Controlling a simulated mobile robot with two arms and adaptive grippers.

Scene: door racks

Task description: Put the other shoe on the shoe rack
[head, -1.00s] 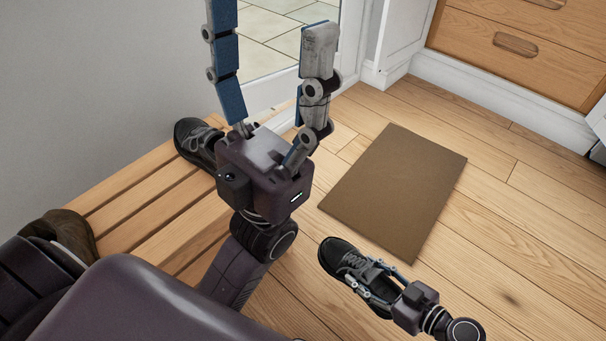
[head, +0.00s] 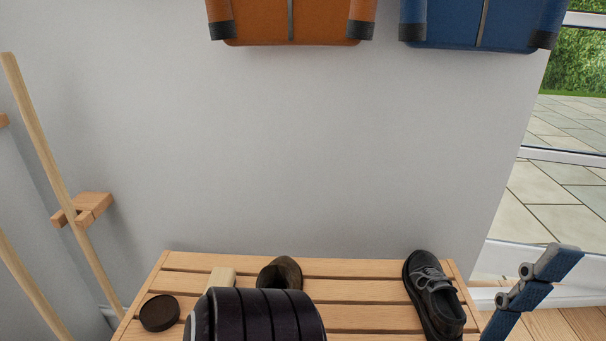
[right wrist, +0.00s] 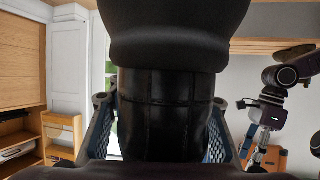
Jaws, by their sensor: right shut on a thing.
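One black shoe (head: 435,298) with grey laces stands on the right end of the slatted wooden shoe rack (head: 345,267) in the head view. My right gripper (right wrist: 160,142) is shut on the other black shoe (right wrist: 170,95), which fills the middle of the right wrist view between its blue finger pads.
A brown shoe (head: 280,272), a dark round tin (head: 160,312) and a pale wooden piece (head: 220,278) are on the rack. Slats between the brown and black shoes are bare. Orange (head: 290,20) and blue (head: 480,22) bags hang above. Wooden poles (head: 60,190) stand left.

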